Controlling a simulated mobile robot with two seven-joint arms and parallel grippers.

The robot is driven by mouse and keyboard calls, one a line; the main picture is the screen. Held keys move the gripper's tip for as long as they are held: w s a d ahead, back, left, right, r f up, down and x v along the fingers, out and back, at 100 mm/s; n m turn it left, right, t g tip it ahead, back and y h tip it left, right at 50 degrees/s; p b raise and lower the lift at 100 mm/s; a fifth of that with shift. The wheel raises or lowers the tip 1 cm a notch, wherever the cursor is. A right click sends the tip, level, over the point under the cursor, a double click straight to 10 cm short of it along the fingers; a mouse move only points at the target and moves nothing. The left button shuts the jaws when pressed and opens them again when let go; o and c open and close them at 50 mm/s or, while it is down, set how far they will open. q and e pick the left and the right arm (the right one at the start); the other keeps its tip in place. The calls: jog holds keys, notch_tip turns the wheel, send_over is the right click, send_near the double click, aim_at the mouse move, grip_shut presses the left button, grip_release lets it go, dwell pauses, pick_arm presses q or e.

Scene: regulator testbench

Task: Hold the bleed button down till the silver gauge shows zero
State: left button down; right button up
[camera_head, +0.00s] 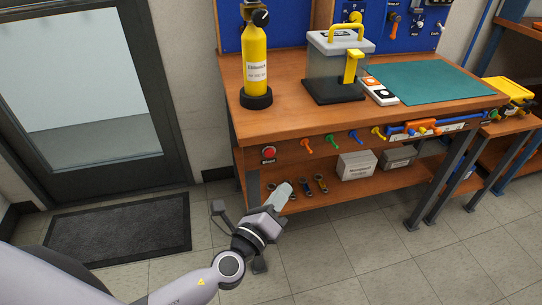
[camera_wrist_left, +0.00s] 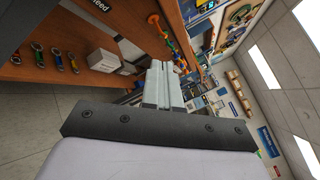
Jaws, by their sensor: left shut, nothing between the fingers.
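A red button (camera_head: 268,152), likely the bleed button, sits on the front edge of the wooden workbench at its left end. In the left wrist view, part of a black label (camera_wrist_left: 102,5) ending in "eed" shows at the top edge; the button itself is out of frame there. A yellow cylinder (camera_head: 255,62) stands on the bench with a small round gauge (camera_head: 261,17) on top; I cannot read it or tell whether it is the silver one. My left gripper (camera_head: 283,190) is shut and empty, below and slightly right of the button, apart from it. My right gripper is out of view.
Coloured valve handles (camera_head: 333,141) stick out along the bench front, right of the button. The lower shelf holds several ring-ended tools (camera_head: 305,186) and a white box (camera_head: 357,164). A clear-walled box (camera_head: 334,60) and a green mat (camera_head: 425,82) are on top.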

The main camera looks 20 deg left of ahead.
aim_at(269, 153)
pick_arm(q)
jog(key=w+a+b, duration=0.1)
jog(key=w+a, duration=0.4)
jog(key=w, duration=0.2)
jog(key=shift+w+b, duration=0.15)
jog(key=shift+b, duration=0.15)
dwell(0.3)
dwell(1.4)
dwell(0.5)
jog(key=shift+w+a, duration=0.2)
jog(key=shift+w, duration=0.15)
